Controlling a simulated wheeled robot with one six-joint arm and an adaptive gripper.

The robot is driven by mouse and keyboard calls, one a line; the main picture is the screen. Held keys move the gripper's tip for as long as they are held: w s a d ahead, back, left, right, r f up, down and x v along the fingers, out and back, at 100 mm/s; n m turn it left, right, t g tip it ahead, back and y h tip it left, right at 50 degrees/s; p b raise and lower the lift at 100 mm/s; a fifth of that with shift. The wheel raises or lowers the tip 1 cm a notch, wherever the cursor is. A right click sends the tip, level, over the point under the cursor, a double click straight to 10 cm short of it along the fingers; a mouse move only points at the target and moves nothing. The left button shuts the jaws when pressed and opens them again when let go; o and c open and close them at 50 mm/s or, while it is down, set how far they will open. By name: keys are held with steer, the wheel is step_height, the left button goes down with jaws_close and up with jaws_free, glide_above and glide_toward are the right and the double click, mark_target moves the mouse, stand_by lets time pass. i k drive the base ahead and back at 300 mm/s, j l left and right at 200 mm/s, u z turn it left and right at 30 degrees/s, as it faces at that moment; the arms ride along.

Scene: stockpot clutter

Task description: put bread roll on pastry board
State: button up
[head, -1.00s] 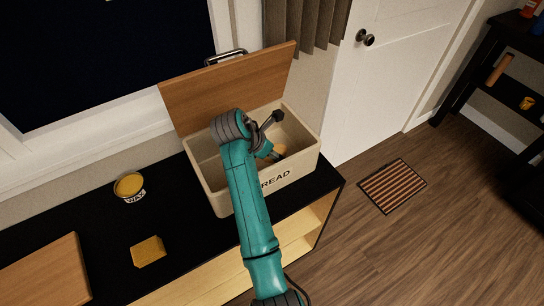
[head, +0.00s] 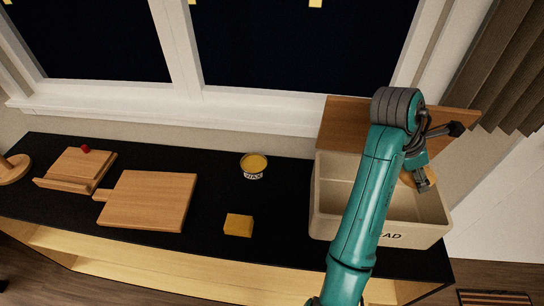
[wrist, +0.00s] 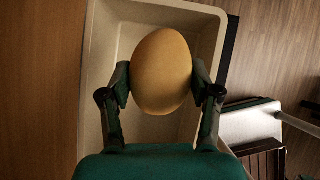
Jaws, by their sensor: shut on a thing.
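The bread roll (wrist: 161,70) is an oval tan piece between my gripper's two fingers in the wrist view. My gripper (wrist: 160,88) is shut on it, with a finger against each side. In the head view my gripper (head: 418,180) is over the right part of the open bread box, and the roll (head: 428,178) shows partly behind it. The cream bread box (head: 335,226) has its wooden lid (head: 345,128) raised at the back. The pastry board (head: 148,203), a bare wooden board with a handle at its left, lies on the black counter at the left.
A yellow block (head: 238,225) and a round wax tin (head: 254,165) stand between the board and the box. A small wooden press-like item with a red knob (head: 85,149) is behind the board's left. Black counter (head: 210,205) right of the board is clear.

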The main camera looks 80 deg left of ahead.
mark_target(141, 195)
steer(key=l+u, duration=0.4)
steer(key=i+l+u, duration=0.1)
steer(key=l+u, duration=0.3)
steer(key=i+l+u, duration=0.2)
steer(key=u, duration=0.2)
steer(key=i+l+u, duration=0.15)
steer(key=l+u, duration=0.25)
steer(key=i+l+u, duration=0.1)
steer(key=u, duration=0.3)
steer(key=l+u, duration=0.4)
